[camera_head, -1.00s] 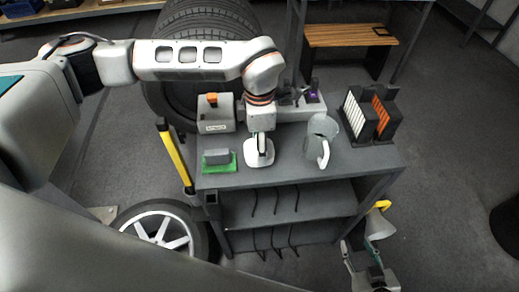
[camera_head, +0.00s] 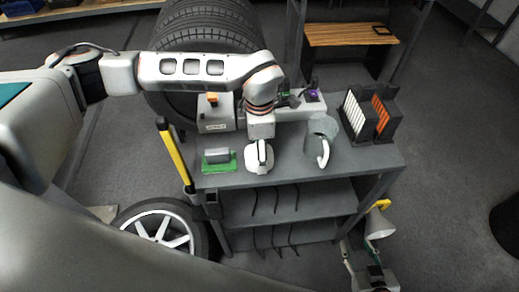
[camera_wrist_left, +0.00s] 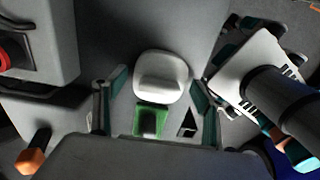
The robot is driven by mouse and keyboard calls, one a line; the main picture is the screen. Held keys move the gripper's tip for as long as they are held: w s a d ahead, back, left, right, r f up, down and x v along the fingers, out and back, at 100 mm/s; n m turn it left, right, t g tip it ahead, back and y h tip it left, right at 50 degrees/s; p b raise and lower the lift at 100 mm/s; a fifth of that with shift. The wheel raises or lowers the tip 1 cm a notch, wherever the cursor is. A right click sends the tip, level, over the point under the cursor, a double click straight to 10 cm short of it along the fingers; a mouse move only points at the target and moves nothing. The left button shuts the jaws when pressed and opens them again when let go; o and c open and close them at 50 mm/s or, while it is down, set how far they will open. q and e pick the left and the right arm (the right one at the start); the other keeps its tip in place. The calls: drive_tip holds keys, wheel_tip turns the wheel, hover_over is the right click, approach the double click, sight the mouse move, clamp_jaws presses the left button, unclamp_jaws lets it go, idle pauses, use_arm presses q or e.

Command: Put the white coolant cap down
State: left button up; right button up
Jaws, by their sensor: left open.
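The white coolant cap (camera_head: 259,164) is at the front edge of the grey bench top, right of a green-based block. In the left wrist view the cap (camera_wrist_left: 160,72) shows as a rounded white shape between the fingers, with a gap on each side. My left gripper (camera_head: 260,148) points down over the cap and largely hides its middle. In its wrist view the left gripper (camera_wrist_left: 158,98) has its teal-padded fingers spread, not closed on the cap. My right gripper (camera_head: 358,250) is low at the right, beside a pale cone; whether it grips the cone is unclear.
The green-based block (camera_head: 219,167) lies close left of the cap. A grey jug (camera_head: 320,135) stands to the right. A box with an orange knob (camera_head: 214,122) and a dark rack (camera_head: 375,114) stand farther back. Bench surface between cap and jug is clear.

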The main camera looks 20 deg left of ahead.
use_arm(q)
wheel_tip(320, 180, up, 12)
drive_tip(key=b, duration=0.1)
drive_tip(key=shift+r, duration=0.15)
idle(0.6)
